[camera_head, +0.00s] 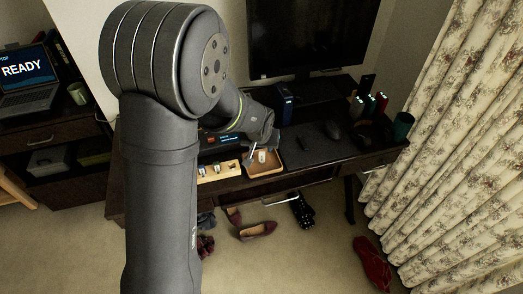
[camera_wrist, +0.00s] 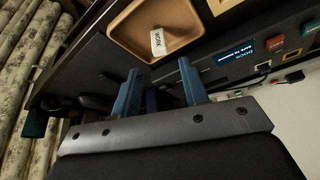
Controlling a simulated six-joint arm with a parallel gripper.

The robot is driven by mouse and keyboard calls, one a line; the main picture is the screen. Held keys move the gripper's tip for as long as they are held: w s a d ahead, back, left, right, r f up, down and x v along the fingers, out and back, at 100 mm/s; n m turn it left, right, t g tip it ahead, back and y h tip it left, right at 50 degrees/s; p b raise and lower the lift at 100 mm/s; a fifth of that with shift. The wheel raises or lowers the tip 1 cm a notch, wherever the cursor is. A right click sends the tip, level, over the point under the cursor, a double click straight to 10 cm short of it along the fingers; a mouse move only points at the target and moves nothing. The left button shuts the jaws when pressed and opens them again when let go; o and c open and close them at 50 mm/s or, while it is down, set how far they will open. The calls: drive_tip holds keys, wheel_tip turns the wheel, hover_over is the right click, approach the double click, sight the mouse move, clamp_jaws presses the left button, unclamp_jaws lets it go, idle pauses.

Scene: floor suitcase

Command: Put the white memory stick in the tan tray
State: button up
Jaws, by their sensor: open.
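The white memory stick (camera_wrist: 157,42), with a dark printed label, lies inside the tan tray (camera_wrist: 132,27), against its near wall in the wrist view. In the head view the stick (camera_head: 262,156) shows as a small pale shape in the tray (camera_head: 268,174) on the desk. My gripper (camera_wrist: 159,69) is open, its two blue fingers apart with nothing between them. The fingertips point toward the tray and stand clear of the stick in the wrist view. In the head view my gripper (camera_head: 264,149) is over the tray's back part.
A light wooden holder (camera_head: 218,172) with small pale items stands just left of the tray. A dark device with a lit blue display (camera_wrist: 236,53) is beside it. A dark desk mat (camera_head: 312,146) lies right of the tray. A monitor (camera_head: 305,38) stands behind.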

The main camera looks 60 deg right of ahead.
sight(262, 153)
drive_tip(key=v, duration=0.6)
idle(0.3)
drive_tip(key=x, duration=1.2)
drive_tip(key=shift+f, duration=0.15)
drive_tip(key=shift+r, duration=0.2)
